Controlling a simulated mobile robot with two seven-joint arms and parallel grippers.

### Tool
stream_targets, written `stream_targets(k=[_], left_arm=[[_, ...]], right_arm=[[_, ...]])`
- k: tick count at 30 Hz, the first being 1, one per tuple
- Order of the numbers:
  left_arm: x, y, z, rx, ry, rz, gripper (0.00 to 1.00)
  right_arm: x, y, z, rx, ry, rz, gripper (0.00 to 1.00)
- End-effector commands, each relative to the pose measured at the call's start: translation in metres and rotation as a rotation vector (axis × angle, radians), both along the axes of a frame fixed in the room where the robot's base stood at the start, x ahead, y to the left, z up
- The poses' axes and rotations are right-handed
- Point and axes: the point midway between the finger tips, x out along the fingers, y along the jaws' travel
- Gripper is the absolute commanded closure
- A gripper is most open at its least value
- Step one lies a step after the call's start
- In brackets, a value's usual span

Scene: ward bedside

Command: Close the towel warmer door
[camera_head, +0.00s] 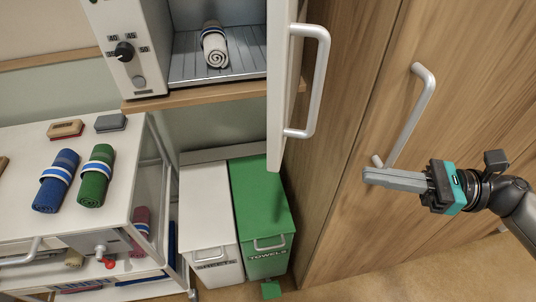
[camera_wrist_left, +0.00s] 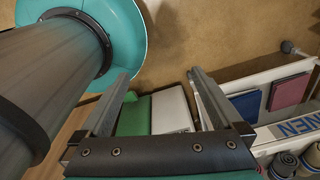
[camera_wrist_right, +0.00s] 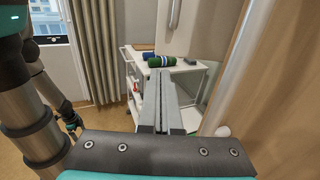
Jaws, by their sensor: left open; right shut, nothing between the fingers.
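The towel warmer (camera_head: 132,50) is a white box with a dark knob at the upper left of the head view. Its door (camera_head: 283,60) stands open, seen nearly edge-on, with a grey bar handle (camera_head: 321,75) on its right side.
A wooden cabinet (camera_head: 450,110) with a bar handle (camera_head: 411,115) stands close behind my right gripper. A white bin (camera_head: 208,215) and a green bin (camera_head: 262,210) stand below the warmer. A white cart (camera_head: 25,145) with rolled towels is at left.

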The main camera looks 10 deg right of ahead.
Motion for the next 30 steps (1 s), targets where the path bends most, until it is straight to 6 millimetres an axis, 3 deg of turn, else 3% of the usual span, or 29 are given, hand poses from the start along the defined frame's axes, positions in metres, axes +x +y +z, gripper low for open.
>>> stream_targets(k=[10, 21, 30], left_arm=[[-0.004, -0.029, 0.009, -0.039, 0.004, -0.003, 0.00], [-0.004, -0.019, 0.023, -0.026, 0.004, -0.002, 0.00], [-0.003, -0.017, 0.033, -0.023, 0.004, 0.001, 0.00]], right_arm=[[0.015, 0.039, 0.002, 0.002, -0.002, 0.001, 1.00], [0.038, 0.095, 0.003, 0.003, -0.002, 0.000, 1.00], [0.049, 0.124, 0.001, 0.002, 0.000, -0.002, 1.00]])
